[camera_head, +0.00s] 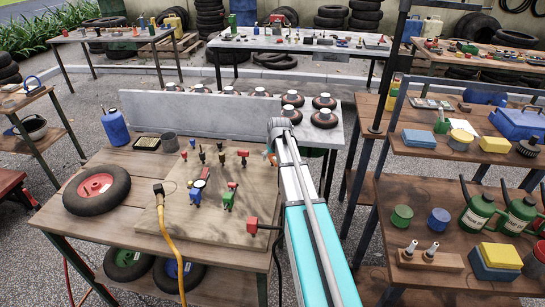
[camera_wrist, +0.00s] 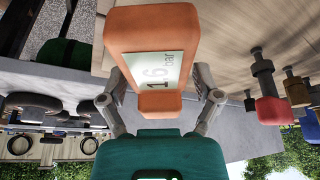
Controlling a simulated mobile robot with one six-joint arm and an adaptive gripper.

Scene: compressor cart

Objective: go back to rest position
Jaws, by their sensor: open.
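My gripper (camera_wrist: 161,92) shows in the wrist view with its two fingers spread, one on each side of an orange block (camera_wrist: 150,28). The block has a pale label reading "1.6 bar" and lies between or just beyond the fingers; I cannot tell whether either finger touches it. In the head view my arm reaches over the right side of the wooden workbench, and its own links hide most of the gripper.
A wooden board (camera_head: 165,222) with several small coloured fittings lies on the workbench (camera_head: 110,158). A red-hubbed wheel (camera_head: 97,188) and a blue container (camera_head: 115,127) stand at left. A grey upright panel (camera_head: 200,113) is behind. A yellow hose (camera_head: 175,255) hangs in front. Loaded shelves (camera_head: 420,190) stand close at right.

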